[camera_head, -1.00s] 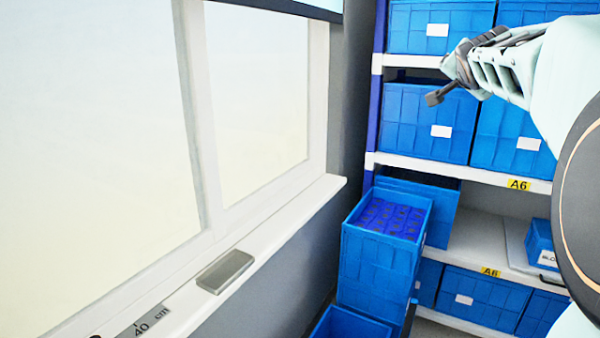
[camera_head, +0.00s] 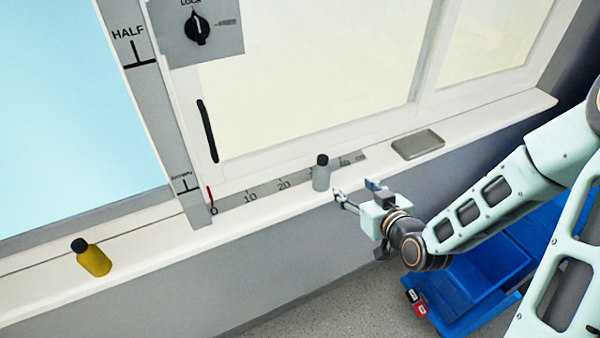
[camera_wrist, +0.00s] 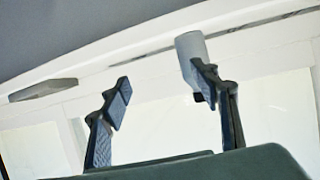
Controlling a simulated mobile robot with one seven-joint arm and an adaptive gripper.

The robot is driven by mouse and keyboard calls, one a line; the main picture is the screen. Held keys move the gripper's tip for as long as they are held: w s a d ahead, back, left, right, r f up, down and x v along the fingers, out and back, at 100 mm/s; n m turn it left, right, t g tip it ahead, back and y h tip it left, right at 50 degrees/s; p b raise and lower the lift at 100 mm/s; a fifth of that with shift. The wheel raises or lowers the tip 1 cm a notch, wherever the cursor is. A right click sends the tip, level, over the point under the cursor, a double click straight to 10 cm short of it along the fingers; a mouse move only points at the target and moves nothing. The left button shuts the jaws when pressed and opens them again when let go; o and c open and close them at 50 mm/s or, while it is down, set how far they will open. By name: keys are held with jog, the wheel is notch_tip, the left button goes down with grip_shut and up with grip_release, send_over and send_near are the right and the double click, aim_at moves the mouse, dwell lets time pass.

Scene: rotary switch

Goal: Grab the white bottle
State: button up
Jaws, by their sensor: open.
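The white bottle (camera_head: 321,177), pale grey-white with a black cap, stands upright on the window sill by the ruler strip. My gripper (camera_head: 354,190) is open and empty, just to the right of the bottle and apart from it in the head view. In the wrist view, which looks upside down, the bottle (camera_wrist: 191,47) is behind the right finger of my gripper (camera_wrist: 160,83). That finger hides part of it, and the bottle is not centred between the fingers.
A yellow bottle (camera_head: 94,260) with a black cap stands further left on the sill (camera_head: 270,205). A grey tray (camera_head: 417,145) lies on the sill to the right. A rotary switch panel (camera_head: 197,30) is on the window frame above. Blue crates (camera_head: 480,265) stand below my arm.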

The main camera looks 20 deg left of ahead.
aim_at(325, 183)
jog(key=shift+n+y, duration=0.4)
jog(key=shift+y, duration=0.1)
jog(key=a+b, duration=0.1)
jog(key=b, duration=0.1)
jog(key=s+a+b, duration=0.1)
jog(key=a+b, duration=0.1)
jog(key=b, duration=0.1)
jog(key=a+b, duration=0.1)
jog(key=b, duration=0.2)
jog(key=shift+s+a+f, duration=0.25)
jog(key=shift+f, duration=0.15)
jog(key=shift+x, duration=1.25)
jog(key=shift+w+a+f, duration=0.1)
jog(key=shift+w+a, duration=0.15)
jog(key=shift+a, duration=0.25)
jog(key=shift+x, duration=2.15)
jog(key=shift+s+f, duration=0.1)
jog(key=shift+s, duration=0.05)
jog(key=shift+c, duration=0.5)
jog(key=c, duration=1.2)
